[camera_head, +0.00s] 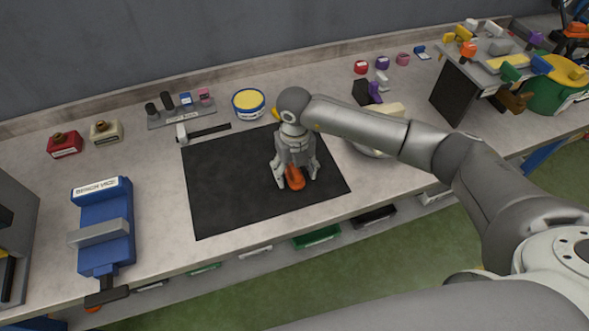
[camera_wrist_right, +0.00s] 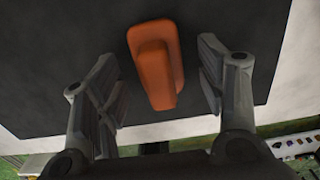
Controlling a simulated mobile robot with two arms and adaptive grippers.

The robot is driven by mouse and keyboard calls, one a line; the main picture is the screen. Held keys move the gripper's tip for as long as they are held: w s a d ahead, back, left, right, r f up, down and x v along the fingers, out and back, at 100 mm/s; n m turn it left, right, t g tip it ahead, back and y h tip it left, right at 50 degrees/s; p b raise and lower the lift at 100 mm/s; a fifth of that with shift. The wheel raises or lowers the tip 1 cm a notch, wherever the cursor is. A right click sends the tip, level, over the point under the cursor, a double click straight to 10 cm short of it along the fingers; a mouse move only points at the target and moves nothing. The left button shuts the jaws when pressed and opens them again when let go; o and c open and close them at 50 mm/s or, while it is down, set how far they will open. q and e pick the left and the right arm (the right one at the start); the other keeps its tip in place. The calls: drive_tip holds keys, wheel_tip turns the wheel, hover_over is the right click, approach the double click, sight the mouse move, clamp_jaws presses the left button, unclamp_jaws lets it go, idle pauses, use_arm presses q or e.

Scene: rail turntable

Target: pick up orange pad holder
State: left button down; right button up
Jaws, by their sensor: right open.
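The orange pad holder (camera_head: 295,177) lies on the black mat (camera_head: 218,190) on the workbench. My right gripper (camera_head: 296,181) is over it, pointing down, with its fingers on either side. In the right wrist view the orange pad holder (camera_wrist_right: 155,65) shows between the two open fingers of my right gripper (camera_wrist_right: 160,85), with a gap on both sides. The holder has a raised narrow part on a wider base. My left gripper is not in view.
A blue bench vice (camera_head: 105,235) stands left of the mat. A hammer (camera_head: 205,132), a yellow-topped tub (camera_head: 249,104) and a small rack (camera_head: 181,113) are behind it. A raised stand with coloured parts (camera_head: 455,95) is at the right. The mat's left part is clear.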

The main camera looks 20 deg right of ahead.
drive_tip(key=shift+f, duration=0.15)
drive_tip(key=c, duration=1.1)
drive_tip(key=shift+w+r, duration=0.1)
drive_tip(key=shift+r, duration=0.5)
drive_tip(key=s+a+r+b, duration=0.5)
drive_tip(key=s+a+r, duration=0.1)
drive_tip(key=s+r, duration=0.6)
drive_tip(key=shift+s+a+b, duration=0.2)
drive_tip(key=shift+a+b, duration=0.1)
drive_tip(key=shift+a, duration=0.1)
